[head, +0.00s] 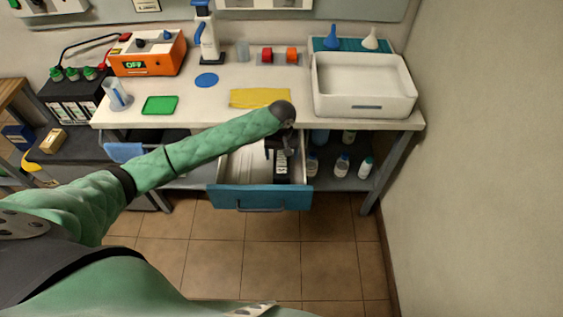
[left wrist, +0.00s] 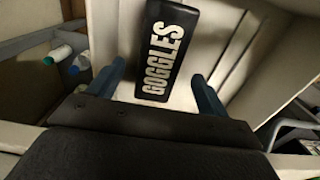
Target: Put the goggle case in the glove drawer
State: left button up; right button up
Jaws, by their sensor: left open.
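The glove drawer (head: 259,197) is pulled out under the bench, with its blue front facing me. The black goggle case (head: 282,170) lies inside it, toward the right side. In the left wrist view the case (left wrist: 167,50) shows its white GOGGLES lettering against the pale drawer interior. My left gripper (head: 283,150) is over the drawer, just behind and above the case in the head view. Its two blue fingers (left wrist: 157,73) are apart, one on each side of the case, with visible gaps. My right gripper is out of view.
The white bench (head: 210,100) above the drawer holds a white tray (head: 361,105), a yellow cloth (head: 259,98), a green pad (head: 160,105) and an orange unit (head: 148,60). Bottles (head: 342,164) stand on the shelf right of the drawer. The tiled floor in front is clear.

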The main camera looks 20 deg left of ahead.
aim_at(282, 161)
pick_arm(q)
notch_tip(282, 161, up, 8)
jog(key=b, duration=0.1)
jog(key=shift+b, duration=0.4)
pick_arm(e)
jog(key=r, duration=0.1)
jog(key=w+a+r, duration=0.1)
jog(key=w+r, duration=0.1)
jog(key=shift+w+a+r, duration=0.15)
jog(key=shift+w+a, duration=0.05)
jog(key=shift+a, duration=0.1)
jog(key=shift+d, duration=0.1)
